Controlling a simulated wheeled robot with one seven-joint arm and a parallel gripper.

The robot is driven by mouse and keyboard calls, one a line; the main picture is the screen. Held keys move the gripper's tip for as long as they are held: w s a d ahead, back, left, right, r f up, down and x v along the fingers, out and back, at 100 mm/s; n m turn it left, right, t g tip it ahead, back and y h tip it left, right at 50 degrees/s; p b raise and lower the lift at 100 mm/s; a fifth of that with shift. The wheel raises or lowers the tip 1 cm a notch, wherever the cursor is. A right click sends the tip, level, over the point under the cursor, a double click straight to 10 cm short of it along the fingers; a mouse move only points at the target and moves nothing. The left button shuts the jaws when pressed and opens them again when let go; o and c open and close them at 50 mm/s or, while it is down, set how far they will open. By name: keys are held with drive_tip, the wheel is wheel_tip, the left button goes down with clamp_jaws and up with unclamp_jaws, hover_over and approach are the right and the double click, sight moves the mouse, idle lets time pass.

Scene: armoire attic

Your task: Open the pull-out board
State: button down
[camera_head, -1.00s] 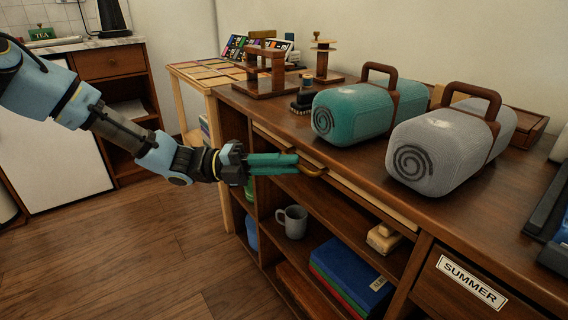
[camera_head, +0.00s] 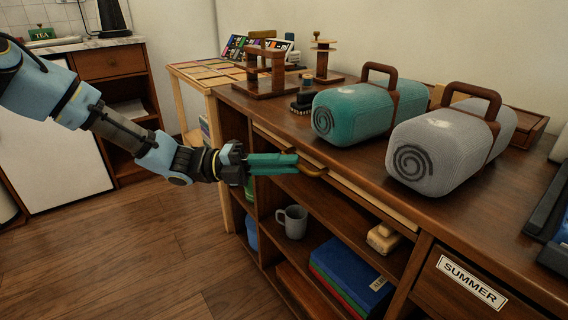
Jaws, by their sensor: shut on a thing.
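The pull-out board (camera_head: 375,203) is a pale wooden edge in a slot just under the counter top, above the open shelves. A curved brown-orange handle (camera_head: 314,171) sticks out from its front. My gripper (camera_head: 298,164) reaches in from the left with its teal fingers pointing right. The fingertips are at the handle and the fingers are closed on it. The exact contact is partly hidden by the fingers. The board looks nearly flush with the cabinet front.
On the counter (camera_head: 300,125) stand a teal bag (camera_head: 350,112) and a grey bag (camera_head: 440,150). Below, a mug (camera_head: 292,221), a wooden object (camera_head: 383,238) and coloured folders (camera_head: 345,275) sit on shelves. A drawer labelled SUMMER (camera_head: 470,285) is at the right. The floor (camera_head: 170,260) in front is clear.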

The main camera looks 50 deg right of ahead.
drive_tip(key=shift+a, duration=0.1)
drive_tip(key=w+a+p, duration=0.4)
drive_tip(key=a+p, duration=0.4)
drive_tip(key=a, duration=0.5)
drive_tip(key=w+a+p, duration=0.4)
drive_tip(key=a+p, duration=0.4)
drive_tip(key=a, duration=0.6)
drive_tip(key=shift+w, duration=0.35)
drive_tip(key=c, duration=0.9)
unclamp_jaws()
